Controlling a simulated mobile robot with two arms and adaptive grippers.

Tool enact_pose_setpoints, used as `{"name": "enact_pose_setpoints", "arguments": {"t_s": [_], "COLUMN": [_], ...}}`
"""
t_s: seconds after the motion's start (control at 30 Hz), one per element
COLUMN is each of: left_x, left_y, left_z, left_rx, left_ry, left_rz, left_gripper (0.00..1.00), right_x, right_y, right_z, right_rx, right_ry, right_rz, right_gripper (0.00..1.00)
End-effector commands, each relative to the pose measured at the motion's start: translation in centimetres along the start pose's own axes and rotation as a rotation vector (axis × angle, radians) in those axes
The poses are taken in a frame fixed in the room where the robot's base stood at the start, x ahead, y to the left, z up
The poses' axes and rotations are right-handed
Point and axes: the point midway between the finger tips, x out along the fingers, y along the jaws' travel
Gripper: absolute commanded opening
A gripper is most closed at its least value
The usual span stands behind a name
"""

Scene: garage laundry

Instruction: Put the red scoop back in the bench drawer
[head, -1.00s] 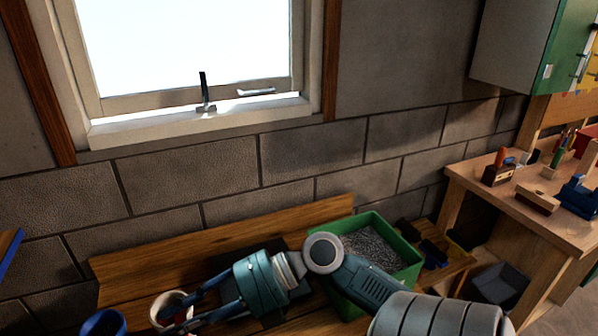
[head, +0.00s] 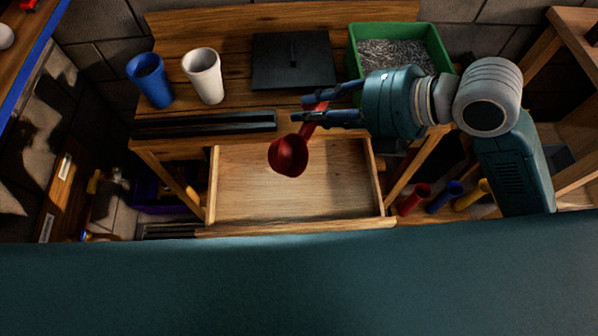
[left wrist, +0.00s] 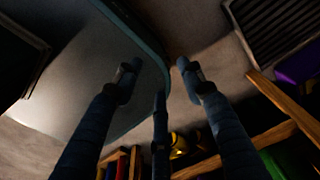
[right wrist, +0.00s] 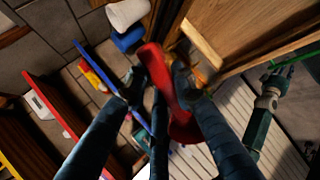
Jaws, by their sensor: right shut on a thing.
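The red scoop (head: 289,156) hangs bowl down from my right gripper (head: 308,108), whose fingers are shut on its handle. The bowl is in the air over the open bench drawer (head: 297,224), apart from the drawer floor as far as I can tell. The drawer is pulled out below the bench top and looks empty. In the right wrist view the red scoop (right wrist: 158,75) is between the fingers. My left gripper (left wrist: 156,67) is open and empty in the left wrist view, low near the floor; the head view does not show it.
On the bench (head: 205,122) stand a blue cup (head: 150,80), a white cup (head: 203,76), a dark flat panel (head: 292,61) and a green bin (head: 400,42) of grey granules. Red, blue and yellow tubes (head: 445,197) sit below right of the drawer. A purple bin (head: 160,198) is lower left.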

Motion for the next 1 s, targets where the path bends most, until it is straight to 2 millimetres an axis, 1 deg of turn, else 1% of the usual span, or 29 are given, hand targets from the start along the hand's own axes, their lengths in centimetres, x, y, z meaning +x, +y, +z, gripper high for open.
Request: {"name": "enact_pose_setpoints", "arguments": {"t_s": [0.03,0.1,0.2,0.33,0.47,0.53,0.6,0.67,0.77,0.8,0.9,1.0], "left_x": [0.5,0.9,1.4,2.2,3.2,3.8,4.5,5.1,6.0,6.3,6.8,6.9], "left_y": [-0.3,-0.7,-1.0,-1.1,-1.0,-0.8,-0.6,-0.5,-0.5,-0.5,-0.5,-0.5], "left_z": [0.1,0.2,0.4,0.5,0.6,0.6,0.7,0.7,0.8,0.8,0.9,0.9], "left_rx": [0.001,0.002,0.001,0.0,0.0,-0.001,-0.002,-0.002,-0.002,-0.002,-0.002,-0.001], "left_ry": [-0.001,-0.002,-0.003,-0.004,-0.004,-0.004,-0.003,-0.003,-0.003,-0.004,-0.005,-0.005], "left_rz": [-0.004,-0.007,-0.012,-0.013,-0.012,-0.01,-0.008,-0.006,-0.006,-0.006,-0.006,-0.006], "left_gripper": [0.4,0.4,0.4,0.4,0.4,0.4,0.4,0.4,0.4,0.4,0.4,0.4], "right_x": [1.0,2.2,3.9,6.1,8.4,9.6,10.6,11.4,12.1,12.2,11.9,11.7], "right_y": [0.9,1.6,2.4,3.0,2.8,2.1,1.0,-0.2,-2.4,-3.1,-4.1,-4.4], "right_z": [-0.9,-2.1,-3.9,-6.4,-9.0,-10.0,-10.6,-10.6,-9.1,-8.2,-5.9,-4.7], "right_rx": [-0.017,-0.015,-0.002,0.04,0.138,0.225,0.335,0.449,0.659,0.736,0.887,0.961], "right_ry": [0.0,-0.005,-0.024,-0.071,-0.157,-0.219,-0.284,-0.341,-0.425,-0.452,-0.493,-0.508], "right_rz": [-0.024,-0.076,-0.152,-0.268,-0.411,-0.496,-0.582,-0.655,-0.761,-0.793,-0.841,-0.862], "right_gripper": [0.03,0.03,0.03,0.03,0.03,0.03,0.03,0.03,0.03,0.03,0.03,0.03]}}
